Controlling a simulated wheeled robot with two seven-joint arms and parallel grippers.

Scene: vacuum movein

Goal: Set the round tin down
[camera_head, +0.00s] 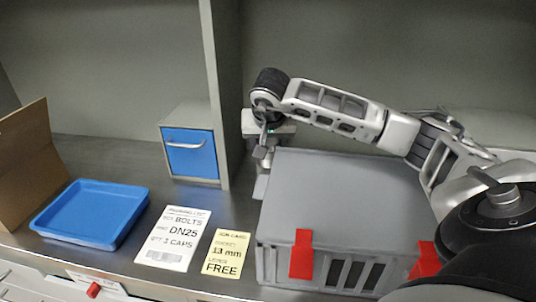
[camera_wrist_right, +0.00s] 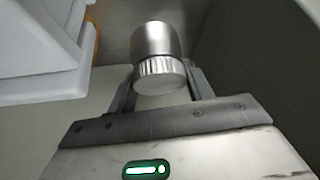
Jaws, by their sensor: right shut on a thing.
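The round tin (camera_wrist_right: 157,42) is a silver metal cylinder with a ribbed, paler end, seen in the right wrist view. My right gripper (camera_wrist_right: 160,84) is shut on it, with one finger on each side of the ribbed end. In the head view my right gripper (camera_head: 262,172) points down beside the left back corner of the grey case, close to the upright divider. The tin cannot be made out clearly there. Whether the tin touches a surface cannot be told. My left gripper is not in view.
The large grey case (camera_head: 345,190) with red latches stands under my right arm. A blue tray (camera_head: 92,238), a cardboard flap (camera_head: 28,165), a blue-fronted drawer box (camera_head: 190,150) and two cards (camera_head: 172,240) lie to the left. The upright divider (camera_head: 217,90) stands close to the gripper.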

